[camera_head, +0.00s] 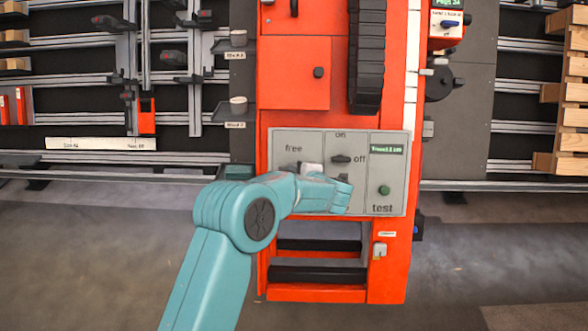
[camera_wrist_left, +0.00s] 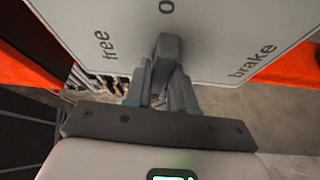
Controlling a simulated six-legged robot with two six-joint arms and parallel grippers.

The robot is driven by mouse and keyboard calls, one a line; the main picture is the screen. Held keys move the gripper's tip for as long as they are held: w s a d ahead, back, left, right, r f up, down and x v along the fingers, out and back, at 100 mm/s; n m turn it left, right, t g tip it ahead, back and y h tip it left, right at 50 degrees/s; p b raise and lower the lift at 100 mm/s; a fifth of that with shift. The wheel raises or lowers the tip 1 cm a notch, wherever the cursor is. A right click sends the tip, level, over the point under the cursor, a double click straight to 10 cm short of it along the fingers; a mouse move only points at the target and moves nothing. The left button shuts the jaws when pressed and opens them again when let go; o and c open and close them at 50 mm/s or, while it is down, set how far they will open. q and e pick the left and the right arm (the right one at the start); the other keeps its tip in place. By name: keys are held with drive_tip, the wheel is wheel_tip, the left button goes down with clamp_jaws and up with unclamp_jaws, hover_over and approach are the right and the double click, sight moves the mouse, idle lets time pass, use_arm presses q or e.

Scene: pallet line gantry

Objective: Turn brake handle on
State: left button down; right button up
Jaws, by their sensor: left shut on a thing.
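The brake handle (camera_wrist_left: 167,52) is a grey lever on the light grey panel (camera_head: 274,140), between the words "free" and "brake". In the left wrist view, my left gripper (camera_wrist_left: 163,90) has its two grey fingers on either side of the lever, shut on it. In the head view, my teal left arm comes up from below and crosses the panel's lower left. It covers the handle and the word "brake"; "free" shows above. The handle's exact angle is hard to tell. My right gripper is in neither view.
A dark on/off switch (camera_head: 341,159) sits just right of the handle's place. A green test button (camera_head: 384,190) is farther right. The panel is on an orange machine column (camera_head: 388,284). Metal rails (camera_head: 60,174) run to the left; open floor (camera_head: 90,260) lies in front.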

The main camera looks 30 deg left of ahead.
use_arm(q)
drive_tip(key=shift+n+p, duration=0.35)
drive_tip(key=shift+n, duration=0.25)
drive_tip(key=c, duration=1)
unclamp_jaws()
drive_tip(key=shift+c, duration=0.2)
drive_tip(key=p+v, duration=0.2)
drive_tip(key=v, duration=1.4)
drive_tip(key=shift+r+p, duration=0.35)
drive_tip(key=shift+r, duration=0.1)
drive_tip(key=shift+w, duration=0.1)
